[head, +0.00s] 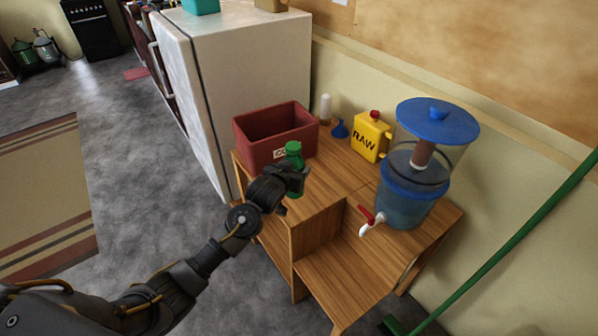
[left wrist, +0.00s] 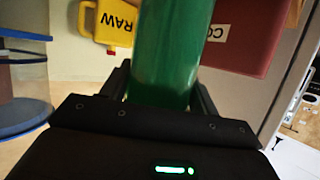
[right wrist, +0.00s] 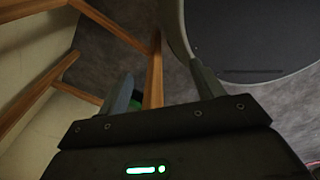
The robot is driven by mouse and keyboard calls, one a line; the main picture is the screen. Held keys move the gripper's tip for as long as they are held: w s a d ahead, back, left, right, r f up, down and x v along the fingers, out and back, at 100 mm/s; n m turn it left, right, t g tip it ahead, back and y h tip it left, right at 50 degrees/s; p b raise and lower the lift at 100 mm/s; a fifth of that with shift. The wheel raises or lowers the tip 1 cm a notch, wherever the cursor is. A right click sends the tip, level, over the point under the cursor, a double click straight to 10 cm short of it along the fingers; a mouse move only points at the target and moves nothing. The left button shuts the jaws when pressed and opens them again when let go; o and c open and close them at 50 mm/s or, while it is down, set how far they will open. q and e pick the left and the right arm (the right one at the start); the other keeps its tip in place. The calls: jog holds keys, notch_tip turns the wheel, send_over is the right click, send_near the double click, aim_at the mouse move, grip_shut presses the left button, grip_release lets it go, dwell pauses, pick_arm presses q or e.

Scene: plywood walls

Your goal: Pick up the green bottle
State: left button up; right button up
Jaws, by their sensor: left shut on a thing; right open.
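The green bottle (head: 293,150) is at the front of the wooden stand's upper shelf, beside the red box. My left gripper (head: 292,178) is shut on it, and the fingers hide part of its lower body. In the left wrist view the green bottle (left wrist: 170,50) stands between the two fingers of my left gripper (left wrist: 162,85). I cannot tell whether its base touches the shelf. My right gripper (right wrist: 158,85) is open and empty, low by the stand's wooden legs; it is not in the head view.
The wooden stand (head: 345,270) holds a red box (head: 262,150), a yellow RAW jug (head: 369,137), a blue funnel (head: 340,130), a pale bottle (head: 325,109) and a blue-lidded water dispenser (head: 405,205) with a red tap. A white fridge (head: 255,65) stands behind. A green pole (head: 510,240) leans at right.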

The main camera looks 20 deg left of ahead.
pick_arm(q)
jog(key=b+v, duration=0.1)
jog(key=v, duration=0.7)
jog(key=shift+d, duration=0.2)
